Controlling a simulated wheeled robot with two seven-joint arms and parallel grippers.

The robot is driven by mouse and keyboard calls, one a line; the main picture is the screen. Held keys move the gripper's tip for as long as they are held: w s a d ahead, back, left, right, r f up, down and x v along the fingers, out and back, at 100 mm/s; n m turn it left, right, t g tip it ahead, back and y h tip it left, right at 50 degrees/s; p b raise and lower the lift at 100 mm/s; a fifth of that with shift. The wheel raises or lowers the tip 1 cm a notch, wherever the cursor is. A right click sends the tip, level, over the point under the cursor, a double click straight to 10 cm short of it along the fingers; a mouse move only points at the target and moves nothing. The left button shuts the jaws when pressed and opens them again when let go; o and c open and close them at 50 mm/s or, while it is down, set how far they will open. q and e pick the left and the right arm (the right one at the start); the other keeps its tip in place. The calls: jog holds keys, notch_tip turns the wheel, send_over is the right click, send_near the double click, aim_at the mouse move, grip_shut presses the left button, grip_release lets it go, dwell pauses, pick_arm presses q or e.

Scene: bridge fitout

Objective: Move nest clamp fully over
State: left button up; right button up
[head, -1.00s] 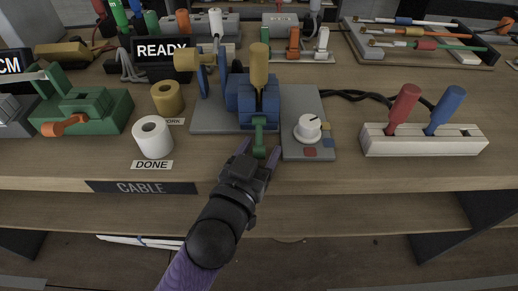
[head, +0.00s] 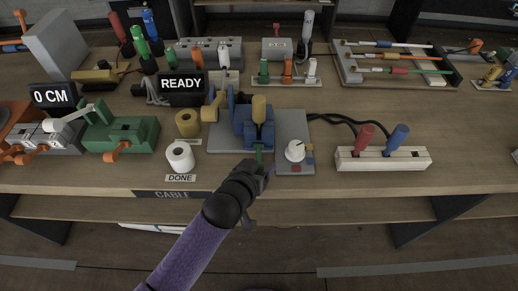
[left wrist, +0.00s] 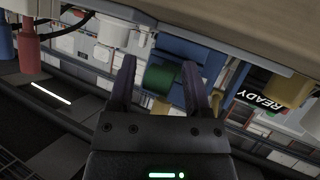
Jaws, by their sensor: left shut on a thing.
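In the left wrist view the green handle (left wrist: 160,78) lies between my fingers (left wrist: 160,85), close to the blue body (left wrist: 185,57). The fingertips are partly hidden in the head view. My right gripper is not in view.
A white dial (head: 295,150) sits right of the fixture. A white block (head: 383,162) with red and blue handles is farther right. A white roll (head: 180,157), a yellow roll (head: 187,123) and a green fixture (head: 121,135) stand left. The READY sign (head: 182,84) is behind.

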aim_at(259, 157)
pick_arm(q)
notch_tip(259, 157, up, 2)
jog(key=g+p, duration=0.1)
jog(key=p, duration=0.2)
jog(key=shift+w+r+g, duration=0.1)
jog(key=shift+g, duration=0.2)
jog(key=g+p, duration=0.1)
jog(key=p, duration=0.2)
jog(key=shift+w+r+n, duration=0.1)
jog(key=shift+r+n, duration=0.05)
jog(key=shift+n, duration=0.25)
jog(key=shift+r+g+y+p, duration=0.1)
jog(key=shift+g+y+p, duration=0.2)
jog(key=shift+g+p, duration=0.4)
jog(key=shift+w+r+n+g+p, duration=0.15)
jog(key=shift+n+g+p, duration=0.2)
jog(key=shift+g, duration=0.45)
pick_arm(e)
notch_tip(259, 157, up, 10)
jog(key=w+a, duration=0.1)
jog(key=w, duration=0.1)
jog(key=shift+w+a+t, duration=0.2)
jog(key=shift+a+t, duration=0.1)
pick_arm(q)
jog(key=o, duration=1.3)
